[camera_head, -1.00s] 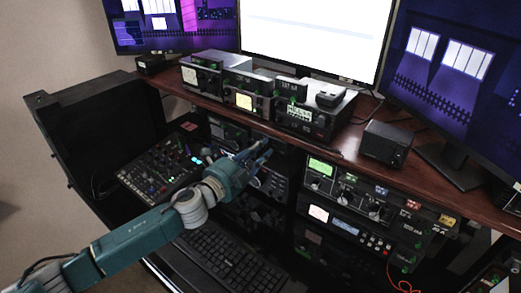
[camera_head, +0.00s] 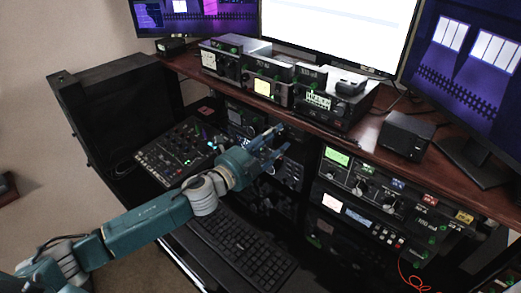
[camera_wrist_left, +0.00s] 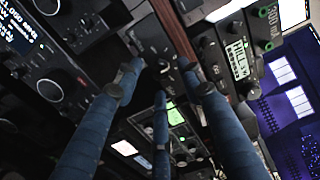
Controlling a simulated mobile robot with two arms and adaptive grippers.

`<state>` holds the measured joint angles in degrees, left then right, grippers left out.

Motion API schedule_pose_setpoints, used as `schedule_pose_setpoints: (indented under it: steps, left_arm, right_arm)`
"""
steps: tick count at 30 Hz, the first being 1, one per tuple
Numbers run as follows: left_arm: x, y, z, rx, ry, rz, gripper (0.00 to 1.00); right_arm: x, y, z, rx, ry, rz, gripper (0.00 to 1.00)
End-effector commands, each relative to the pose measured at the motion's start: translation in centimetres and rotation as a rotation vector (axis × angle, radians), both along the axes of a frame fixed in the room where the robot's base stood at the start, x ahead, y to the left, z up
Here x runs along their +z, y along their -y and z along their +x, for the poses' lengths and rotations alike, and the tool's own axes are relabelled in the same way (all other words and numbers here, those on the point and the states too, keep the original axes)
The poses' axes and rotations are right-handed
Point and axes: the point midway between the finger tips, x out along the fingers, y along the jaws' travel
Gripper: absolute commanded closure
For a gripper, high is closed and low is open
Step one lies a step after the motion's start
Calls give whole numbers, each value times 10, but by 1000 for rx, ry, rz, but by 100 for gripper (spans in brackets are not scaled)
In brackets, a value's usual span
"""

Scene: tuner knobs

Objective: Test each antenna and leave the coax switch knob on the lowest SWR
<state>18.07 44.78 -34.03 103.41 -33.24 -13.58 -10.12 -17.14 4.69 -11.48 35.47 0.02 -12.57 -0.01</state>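My left gripper (camera_head: 282,139) is open and empty in front of the dark rack under the desk shelf. Its blue fingers are spread in the left wrist view (camera_wrist_left: 160,80), and a dark panel with a small black knob (camera_wrist_left: 163,65) shows between them, apart from the fingers. I cannot tell whether this is the coax switch knob. A unit with a green display (camera_head: 337,156), several knobs and coloured tags is right of the gripper. A lit meter (camera_head: 262,87) is on a box on the shelf; its reading is too small to tell. My right gripper is not in view.
The wooden shelf (camera_head: 330,136) overhangs the rack just above the gripper. A mixer panel (camera_head: 180,153) and a keyboard (camera_head: 243,250) lie below and left. A black speaker (camera_head: 405,136) and monitors stand on the shelf. A red cable (camera_head: 408,275) hangs at lower right.

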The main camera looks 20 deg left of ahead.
Motion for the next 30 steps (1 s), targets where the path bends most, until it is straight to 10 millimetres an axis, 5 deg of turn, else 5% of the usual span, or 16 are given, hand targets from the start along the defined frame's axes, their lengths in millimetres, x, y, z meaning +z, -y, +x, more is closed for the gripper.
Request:
schedule_pose_setpoints:
  steps: [15, 30]
  left_arm:
    - [-1, -28, -83, -3, -3, -1, 61]
    - [1, -34, -97, -2, 1, 2, 61]
  right_arm:
    - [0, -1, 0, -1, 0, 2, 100]
    - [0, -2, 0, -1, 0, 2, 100]
